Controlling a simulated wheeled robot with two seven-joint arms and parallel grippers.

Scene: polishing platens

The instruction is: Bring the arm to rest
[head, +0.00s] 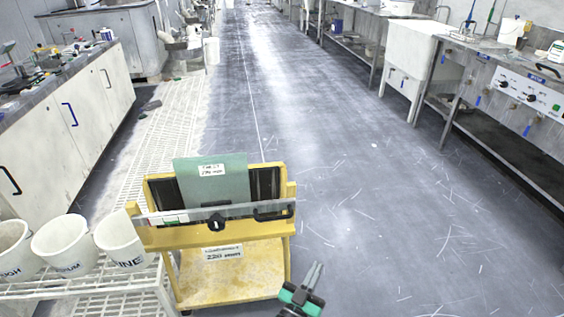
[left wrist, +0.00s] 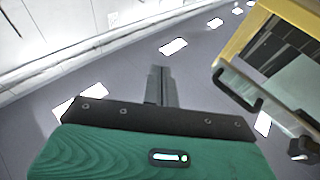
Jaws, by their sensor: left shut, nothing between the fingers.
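My left gripper (head: 314,275) shows at the bottom of the head view, just right of the yellow cart's base, over the grey floor. Its fingers are shut with nothing between them. In the left wrist view the shut fingers (left wrist: 161,85) point away over the floor, beyond the green and black gripper body. The gripper is apart from the cart. My right gripper is not in either view.
A yellow cart (head: 230,270) holds a green sheet (head: 212,182) upright in its top; it also shows in the left wrist view (left wrist: 230,72). White buckets (head: 62,240) stand on a white rack at left. Cabinets (head: 75,110) line the left, benches (head: 480,65) the right. The middle floor is clear.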

